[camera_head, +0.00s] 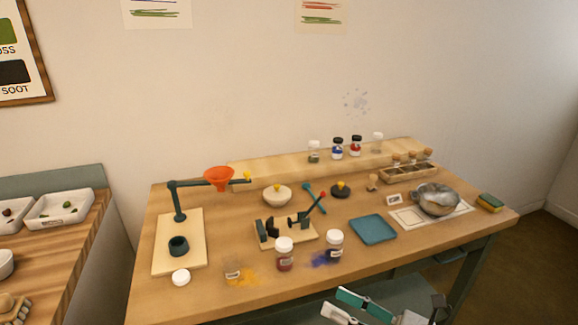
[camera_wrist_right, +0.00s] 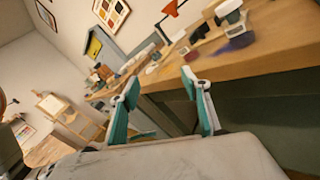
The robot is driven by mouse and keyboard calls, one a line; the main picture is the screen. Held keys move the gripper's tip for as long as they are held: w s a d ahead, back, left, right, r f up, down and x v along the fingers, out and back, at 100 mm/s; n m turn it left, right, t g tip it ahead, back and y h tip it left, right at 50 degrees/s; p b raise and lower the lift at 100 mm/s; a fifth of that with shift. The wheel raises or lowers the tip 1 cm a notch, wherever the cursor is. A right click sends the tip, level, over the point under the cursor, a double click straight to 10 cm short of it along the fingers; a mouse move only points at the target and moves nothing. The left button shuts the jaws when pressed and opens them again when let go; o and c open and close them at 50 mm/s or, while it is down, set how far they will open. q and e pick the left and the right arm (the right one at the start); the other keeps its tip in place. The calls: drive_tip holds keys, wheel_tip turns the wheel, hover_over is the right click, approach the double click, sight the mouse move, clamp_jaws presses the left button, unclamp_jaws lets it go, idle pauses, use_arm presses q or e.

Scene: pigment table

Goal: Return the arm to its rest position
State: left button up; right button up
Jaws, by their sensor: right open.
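My right gripper (camera_head: 343,304) is at the bottom edge of the head view, in front of the table's front edge. Its teal-lined fingers are apart with nothing between them. In the right wrist view the two fingers (camera_wrist_right: 160,84) stand wide apart, with the table edge and floor area behind the gap. It touches no object that I can see. Part of my right arm is cut off by the lower frame edge. My left gripper is in neither view.
The wooden table (camera_head: 215,301) holds jars, an orange funnel (camera_head: 219,178) on a stand, a blue tray (camera_head: 373,229), a metal bowl (camera_head: 438,200) and a sponge (camera_head: 489,203). Yellow powder (camera_head: 245,277) lies near the front. A side table with white trays (camera_head: 60,209) stands left.

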drive_tip(key=d+f+m+t+h, duration=0.3)
drive_tip(key=d+f+m+h, duration=0.15)
drive_tip(key=m, duration=0.75)
drive_tip(key=d+f+m+t+h, duration=0.35)
drive_tip(key=f+m, duration=0.25)
drive_tip(key=m, duration=0.5)
drive_tip(key=s+f+m+g+h, duration=0.2)
drive_tip(key=s+f+m+g, duration=0.1)
drive_tip(key=s+f+m, duration=0.2)
drive_tip(key=s+d+f+m+g+h, duration=0.1)
drive_tip(key=s+f+m+g+h, duration=0.1)
drive_tip(key=s+f+m, duration=0.4)
wheel_tip(320, 180, down, 6)
drive_tip(key=m+g, duration=0.1)
drive_tip(key=m, duration=0.3)
drive_tip(key=shift+d, duration=0.15)
